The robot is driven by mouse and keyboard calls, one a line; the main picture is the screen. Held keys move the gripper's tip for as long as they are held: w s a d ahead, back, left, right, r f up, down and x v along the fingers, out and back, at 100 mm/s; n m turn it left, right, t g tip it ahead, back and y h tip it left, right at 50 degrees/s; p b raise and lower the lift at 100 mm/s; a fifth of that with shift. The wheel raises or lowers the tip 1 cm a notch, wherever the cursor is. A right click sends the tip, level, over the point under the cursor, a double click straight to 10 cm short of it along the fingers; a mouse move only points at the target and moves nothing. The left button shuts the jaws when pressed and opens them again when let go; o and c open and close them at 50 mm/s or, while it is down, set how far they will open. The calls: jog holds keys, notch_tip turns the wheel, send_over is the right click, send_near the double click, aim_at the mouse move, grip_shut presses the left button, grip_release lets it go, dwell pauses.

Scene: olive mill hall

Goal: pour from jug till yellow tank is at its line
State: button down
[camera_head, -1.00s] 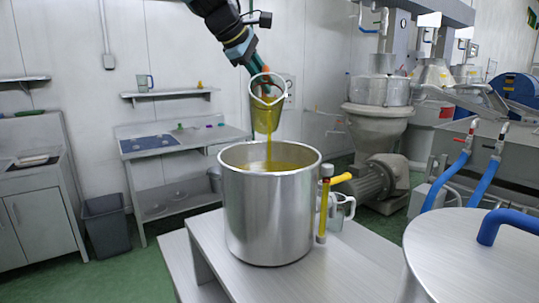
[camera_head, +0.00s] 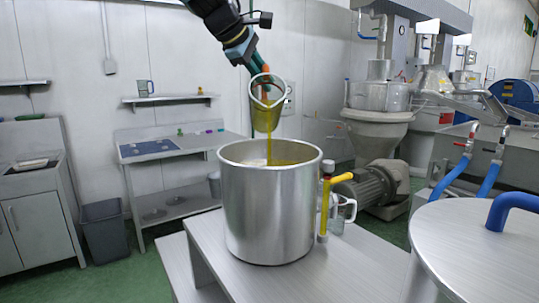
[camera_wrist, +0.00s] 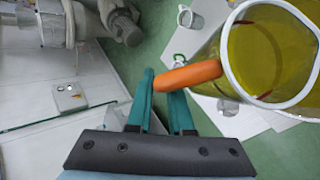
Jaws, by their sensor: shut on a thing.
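My gripper (camera_head: 257,72) with its teal fingers is shut on the orange handle of the jug (camera_head: 266,108). The jug is tilted above the open steel tank with the yellow tap (camera_head: 268,212), and a thin yellow stream falls from it into the tank. Yellow liquid shows inside the tank below the rim. A sight tube (camera_head: 324,207) on the tank's right side holds yellow liquid; its line is too small to read. In the wrist view the gripper (camera_wrist: 163,82) holds the orange handle, and the jug (camera_wrist: 268,50) still contains yellow-green liquid.
The tank stands on a steel bench (camera_head: 290,283), with a glass mug (camera_head: 344,213) behind the yellow tap. A lidded steel tank with a blue handle (camera_head: 475,255) is close at the right. A side table (camera_head: 185,143) and grey bin (camera_head: 104,225) stand at the back left.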

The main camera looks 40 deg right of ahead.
jog(key=shift+s+a+r+m+t+h+b, duration=0.15)
jog(key=shift+s+m+t+h+b, duration=0.3)
jog(key=shift+b, duration=1.95)
jog(key=shift+s+a+f+m+t+h+b, duration=0.2)
jog(key=shift+t+h+b, duration=0.4)
jog(key=shift+b, duration=1.8)
